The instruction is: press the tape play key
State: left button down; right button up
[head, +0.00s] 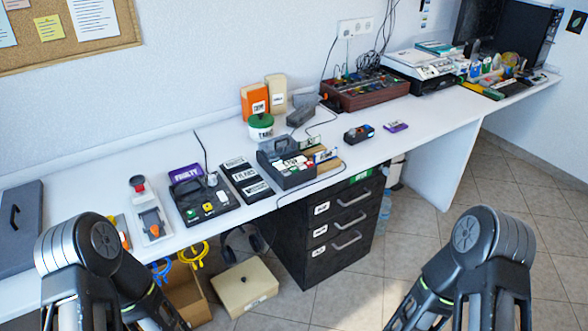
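No key that I can read as a tape play key shows; the lettering is too small. A dark grey device (271,175) with white and red labelled parts sits mid-desk. A black unit (192,214) with small coloured buttons, one yellow, one green and one white, lies left of it by a purple label (185,173). I cannot tell which, if either, is the tape player. My two arms come in at the lower left and lower right, in front of the desk. Both grippers are outside the view, and neither visible arm part touches anything on the desk.
The long white desk (420,143) runs along the wall. Black drawers (345,208) stand below it. A dark red box (365,94), a white scale-like device (418,66) and a monitor stand toward the right. A beige box (245,288) lies on the floor.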

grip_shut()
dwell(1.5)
